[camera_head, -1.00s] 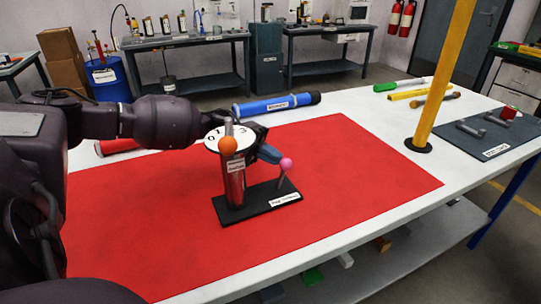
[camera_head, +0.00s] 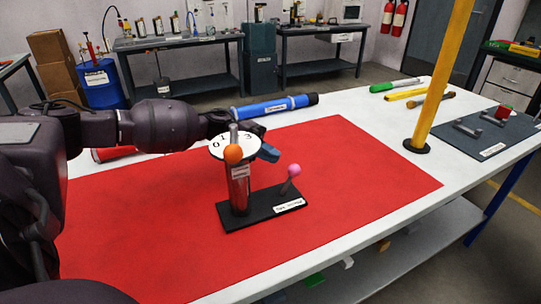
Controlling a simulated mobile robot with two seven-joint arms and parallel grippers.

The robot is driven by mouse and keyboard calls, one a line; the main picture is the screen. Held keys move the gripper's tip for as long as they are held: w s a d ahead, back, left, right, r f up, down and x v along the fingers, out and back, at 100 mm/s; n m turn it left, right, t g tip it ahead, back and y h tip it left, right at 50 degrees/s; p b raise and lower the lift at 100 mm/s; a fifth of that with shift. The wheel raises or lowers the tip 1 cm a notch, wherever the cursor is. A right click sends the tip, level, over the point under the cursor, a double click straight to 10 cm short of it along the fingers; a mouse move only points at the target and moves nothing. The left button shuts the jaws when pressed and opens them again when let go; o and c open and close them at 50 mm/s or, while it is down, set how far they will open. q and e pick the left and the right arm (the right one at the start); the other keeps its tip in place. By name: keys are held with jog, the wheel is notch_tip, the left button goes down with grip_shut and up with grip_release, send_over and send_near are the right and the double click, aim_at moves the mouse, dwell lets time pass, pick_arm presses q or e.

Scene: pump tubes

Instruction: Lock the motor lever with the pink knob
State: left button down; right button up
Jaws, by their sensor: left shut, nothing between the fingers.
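The motor stands upright on a black base plate (camera_head: 250,213) on the red mat. It has a metal cylinder (camera_head: 239,190), a white numbered dial (camera_head: 222,146) on top and an orange knob (camera_head: 233,154) at the front. The pink knob (camera_head: 294,170) tops a short lever (camera_head: 287,187) at the right of the base, leaning a little right. My left gripper (camera_head: 268,153) reaches in behind the dial. Its blue-grey fingers are shut and empty, up and left of the pink knob, with a visible gap between them. The dial hides part of the gripper. My right gripper is out of view.
The red mat (camera_head: 370,190) is clear right of the motor. A blue tube (camera_head: 275,105) and a red tube (camera_head: 115,154) lie behind. A yellow post (camera_head: 436,90) and a dark tray (camera_head: 480,135) are at the right.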

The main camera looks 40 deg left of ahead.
pick_arm(q)
jog(key=v, duration=1.1)
jog(key=shift+w+r+p, duration=0.15)
jog(key=shift+r+p, duration=0.3)
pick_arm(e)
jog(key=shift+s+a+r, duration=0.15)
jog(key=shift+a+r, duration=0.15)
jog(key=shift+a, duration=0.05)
pick_arm(q)
jog(key=shift+d, duration=0.1)
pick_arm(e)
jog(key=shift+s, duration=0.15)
